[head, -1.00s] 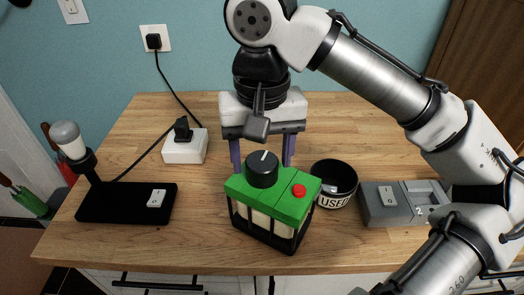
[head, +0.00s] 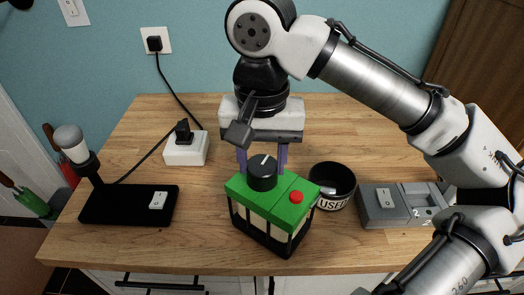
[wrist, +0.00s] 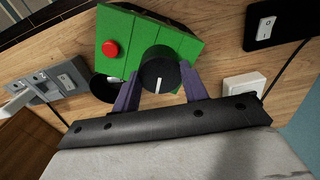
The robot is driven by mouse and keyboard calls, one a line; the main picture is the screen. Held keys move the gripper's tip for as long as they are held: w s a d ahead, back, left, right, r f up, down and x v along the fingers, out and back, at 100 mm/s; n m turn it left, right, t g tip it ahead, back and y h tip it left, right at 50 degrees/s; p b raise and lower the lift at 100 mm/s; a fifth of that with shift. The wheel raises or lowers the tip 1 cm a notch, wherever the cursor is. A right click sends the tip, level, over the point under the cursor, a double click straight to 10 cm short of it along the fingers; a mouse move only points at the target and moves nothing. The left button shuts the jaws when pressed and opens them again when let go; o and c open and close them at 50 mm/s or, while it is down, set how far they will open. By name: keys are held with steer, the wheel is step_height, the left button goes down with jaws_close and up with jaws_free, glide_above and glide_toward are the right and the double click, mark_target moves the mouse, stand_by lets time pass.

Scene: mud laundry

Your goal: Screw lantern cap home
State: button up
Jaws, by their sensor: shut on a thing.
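The lantern (head: 270,228) stands upright on the wooden worktop, with a green top, a dark cage and pale panels. Its black round cap (head: 262,175) sits on the green top and bears a white line; the cap also shows in the wrist view (wrist: 158,68). A red button (head: 296,197) is beside the cap. My gripper (head: 262,166) points down from behind the lantern, its purple fingers shut on the cap from both sides. In the wrist view the gripper (wrist: 159,82) has a finger at each side of the cap. The cap's thread is hidden.
A black bowl labelled USED (head: 333,190) stands close to the lantern's right. A grey switch box (head: 380,208) is farther right. A white socket block (head: 186,148) and a black lamp base (head: 120,205) are left. Bare worktop lies between lamp base and lantern.

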steer(key=shift+m, duration=0.3)
steer(key=shift+m+p, duration=0.65)
steer(key=shift+m, duration=0.75)
steer(key=shift+f, duration=0.1)
steer(key=shift+m+p, duration=0.55)
steer(key=shift+m, duration=0.95)
steer(key=shift+p, duration=0.35)
